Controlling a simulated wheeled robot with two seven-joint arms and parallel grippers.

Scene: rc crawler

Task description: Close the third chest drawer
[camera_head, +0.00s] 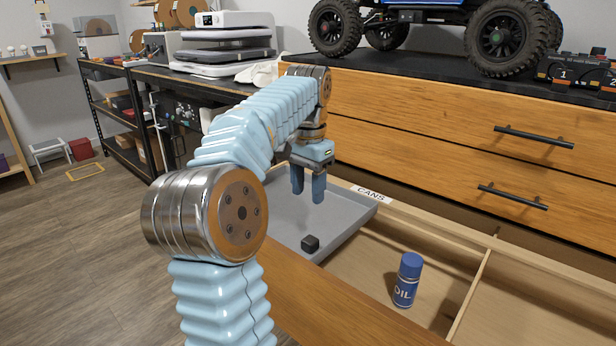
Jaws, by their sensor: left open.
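The wooden chest stands at the right, with two shut drawer fronts (420,115) bearing black bar handles. Below them a drawer (380,270) is pulled open toward me, its front panel (330,310) at the lower middle. Inside it are a grey tray (350,225) with a small black cube (310,243), a label reading CANS (371,194) and a blue OIL can (407,280) standing upright. My left gripper (309,192) points down over the tray, open and empty. My left arm hides part of the drawer's left side. My right gripper is out of view.
A blue crawler with big black tyres (500,35) stands on the black chest top. A control box (580,75) sits at its right. A dark workbench (180,75) with stacked devices stands behind.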

